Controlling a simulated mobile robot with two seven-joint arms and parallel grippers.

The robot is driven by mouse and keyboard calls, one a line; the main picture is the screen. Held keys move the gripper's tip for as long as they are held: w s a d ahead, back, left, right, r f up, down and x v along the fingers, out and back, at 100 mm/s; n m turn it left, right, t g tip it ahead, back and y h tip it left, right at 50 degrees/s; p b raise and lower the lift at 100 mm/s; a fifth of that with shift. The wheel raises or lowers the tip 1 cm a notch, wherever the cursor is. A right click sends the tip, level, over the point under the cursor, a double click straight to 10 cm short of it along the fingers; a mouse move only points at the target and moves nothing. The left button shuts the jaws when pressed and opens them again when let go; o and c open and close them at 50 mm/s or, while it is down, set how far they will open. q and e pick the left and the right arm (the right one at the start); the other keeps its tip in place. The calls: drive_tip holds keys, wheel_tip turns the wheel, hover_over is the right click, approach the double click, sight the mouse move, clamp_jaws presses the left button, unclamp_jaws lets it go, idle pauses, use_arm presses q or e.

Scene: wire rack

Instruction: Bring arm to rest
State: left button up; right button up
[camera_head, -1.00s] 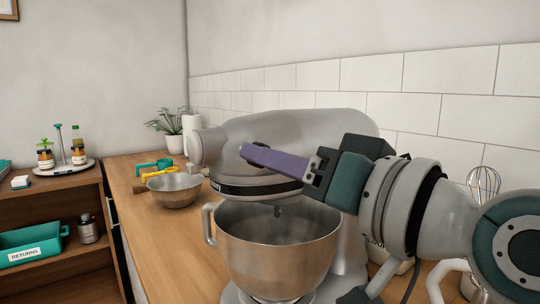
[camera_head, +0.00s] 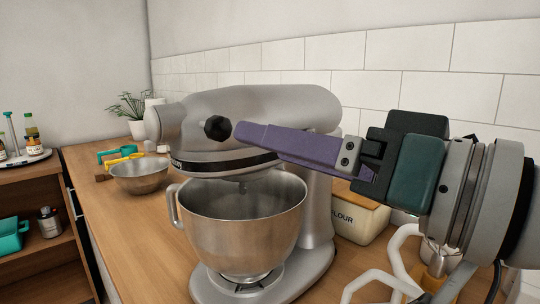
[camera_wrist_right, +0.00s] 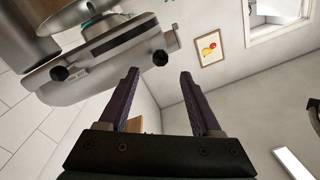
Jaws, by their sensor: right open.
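My right gripper (camera_head: 238,132) reaches in from the right with purple fingers, in front of the grey stand mixer (camera_head: 290,100). In the head view its tips overlap the mixer head beside a black knob (camera_head: 217,128). The right wrist view shows the two purple fingers (camera_wrist_right: 160,82) spread apart with nothing between them. The mixer head (camera_wrist_right: 110,50) appears at the upper left there, apart from the fingers. The steel mixing bowl (camera_head: 240,225) stands under the mixer head. My left gripper is not in view.
A flour box (camera_head: 360,218) stands right of the mixer. A smaller steel bowl (camera_head: 140,177) sits on the wooden counter (camera_head: 130,240) at left. A potted plant (camera_head: 135,115) is at the back. A shelf (camera_head: 45,262) stands at far left. White tiles (camera_head: 390,50) back the counter.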

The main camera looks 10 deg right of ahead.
drive_tip(key=v, duration=0.2)
drive_tip(key=shift+s+d, duration=0.25)
drive_tip(key=shift+s, duration=0.1)
drive_tip(key=s+d+f+g+h+p, duration=0.2)
drive_tip(key=s+d+f+g+h, duration=0.35)
drive_tip(key=s+f, duration=0.35)
drive_tip(key=s+d+f+g+h+p, duration=0.3)
drive_tip(key=s+d+f+g+h, duration=0.25)
drive_tip(key=s+f, duration=0.4)
wheel_tip(320, 180, up, 39)
drive_tip(key=p, duration=3.7)
drive_tip(key=shift+s+t, duration=0.3)
drive_tip(key=shift+s, duration=0.05)
drive_tip(key=shift+f, duration=0.15)
